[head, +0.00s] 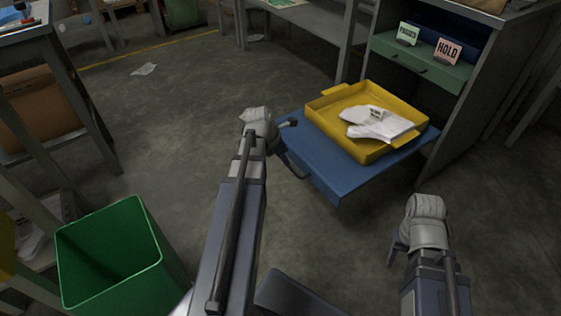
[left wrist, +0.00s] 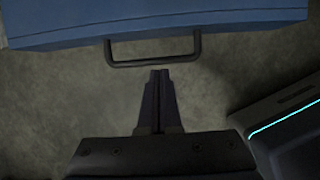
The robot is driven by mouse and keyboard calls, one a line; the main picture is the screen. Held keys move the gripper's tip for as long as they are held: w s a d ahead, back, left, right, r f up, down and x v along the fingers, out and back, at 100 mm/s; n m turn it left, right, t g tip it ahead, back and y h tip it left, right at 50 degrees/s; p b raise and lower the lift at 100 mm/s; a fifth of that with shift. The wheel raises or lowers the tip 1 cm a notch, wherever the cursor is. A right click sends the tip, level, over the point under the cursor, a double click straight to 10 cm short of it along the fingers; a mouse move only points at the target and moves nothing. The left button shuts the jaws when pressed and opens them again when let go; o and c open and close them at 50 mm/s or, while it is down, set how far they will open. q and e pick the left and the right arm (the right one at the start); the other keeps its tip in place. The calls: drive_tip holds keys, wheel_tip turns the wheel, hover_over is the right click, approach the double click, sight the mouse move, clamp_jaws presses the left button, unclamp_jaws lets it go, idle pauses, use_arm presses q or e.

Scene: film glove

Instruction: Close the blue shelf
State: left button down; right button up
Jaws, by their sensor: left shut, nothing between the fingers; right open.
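The blue shelf (head: 323,178) is pulled out low from the grey cabinet. Its front edge also shows across the top of the left wrist view (left wrist: 215,22). A dark bar handle (left wrist: 153,62) is on its front. My left gripper (left wrist: 159,72) is shut and empty, with its fingertips close to the middle of the handle bar; I cannot tell if they touch it. In the head view the left wrist partly hides its fingers beside the shelf's front left corner. My right gripper (head: 394,251) is open and empty, low in front of the shelf to the right.
A yellow tray (head: 318,112) with white gloves (head: 380,125) sits on the shelf. A green drawer (head: 422,65) above holds PASSED (head: 407,33) and HOLD (head: 448,51) signs. A green bin (head: 115,255) stands at lower left. The floor between is clear.

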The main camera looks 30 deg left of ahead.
use_arm(q)
drive_tip(key=shift+w+d+f, duration=0.2)
drive_tip(key=shift+w+d, duration=0.1)
drive_tip(key=shift+w, duration=0.4)
drive_tip(key=shift+w+d+f, duration=0.15)
drive_tip(key=shift+w+d, duration=0.1)
drive_tip(key=shift+w, duration=0.4)
drive_tip(key=shift+w+d+f, duration=0.2)
drive_tip(key=shift+w+d, duration=0.1)
drive_tip(key=shift+w, duration=0.4)
